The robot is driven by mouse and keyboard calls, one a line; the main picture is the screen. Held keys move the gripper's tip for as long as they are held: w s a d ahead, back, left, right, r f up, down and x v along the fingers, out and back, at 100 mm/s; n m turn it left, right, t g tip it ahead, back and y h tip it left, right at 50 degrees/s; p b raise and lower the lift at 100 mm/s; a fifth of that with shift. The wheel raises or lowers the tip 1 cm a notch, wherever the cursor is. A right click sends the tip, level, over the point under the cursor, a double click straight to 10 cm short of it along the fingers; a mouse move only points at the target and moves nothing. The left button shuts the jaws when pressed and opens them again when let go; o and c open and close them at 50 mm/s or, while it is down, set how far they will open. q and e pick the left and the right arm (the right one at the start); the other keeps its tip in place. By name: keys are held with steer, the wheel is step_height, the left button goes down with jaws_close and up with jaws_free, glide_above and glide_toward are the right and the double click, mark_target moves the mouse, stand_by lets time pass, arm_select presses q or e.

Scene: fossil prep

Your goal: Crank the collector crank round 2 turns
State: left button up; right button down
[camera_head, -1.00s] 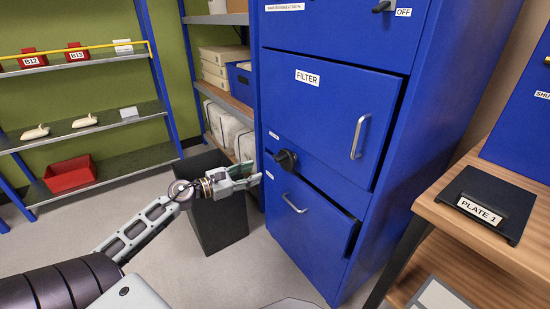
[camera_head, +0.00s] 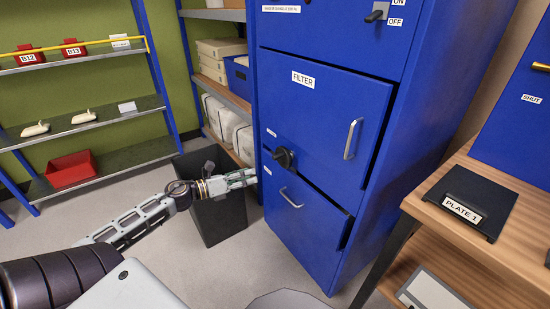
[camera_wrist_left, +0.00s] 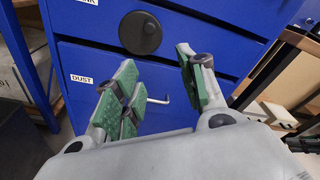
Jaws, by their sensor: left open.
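The collector crank (camera_head: 283,157) is a round black knob-like part with a small handle on the front of the blue cabinet (camera_head: 318,130), below the FILTER door. In the left wrist view the crank (camera_wrist_left: 140,33) is a dark disc above and beyond my fingers. My left gripper (camera_head: 250,177) is left of the crank and slightly below it, close to the cabinet front. In the left wrist view its green-padded fingers (camera_wrist_left: 158,85) are spread apart with nothing between them. It is apart from the crank.
The FILTER door (camera_head: 322,115) and the lower drawer (camera_head: 300,215) stand slightly ajar, with silver handles. A black bin (camera_head: 215,205) stands below my left arm. A wooden bench (camera_head: 480,240) with a black PLATE 1 case (camera_head: 470,200) is at right.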

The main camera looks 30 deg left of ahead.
arm_select(q)
steer(key=shift+w+a+r+n+t, duration=0.1)
steer(key=shift+a+r+n+t, duration=0.15)
steer(key=shift+n, duration=4.9)
steer(key=shift+w+a+r+n+t, duration=0.1)
steer(key=shift+a+r+n+t, duration=0.15)
steer(key=shift+n, duration=4.85)
steer(key=shift+w+a+r+n+t, duration=0.15)
steer(key=shift+a+n+t, duration=0.2)
steer(key=shift+n, duration=4.8)
arm_select(e)
steer(key=shift+s+d+f+g+h, duration=0.25)
steer(key=shift+s+d+g, duration=0.2)
steer(key=shift+s, duration=0.35)
steer(key=shift+s+d+f+g+h, duration=0.2)
steer(key=shift+s+d+g, duration=0.2)
steer(key=shift+s, duration=0.4)
steer(key=shift+s+d+f+g+h, duration=0.2)
steer(key=shift+s+d+g, duration=0.25)
steer(key=shift+s, duration=0.35)
arm_select(q)
steer(key=shift+s, duration=0.1)
arm_select(e)
steer(key=shift+r, duration=0.1)
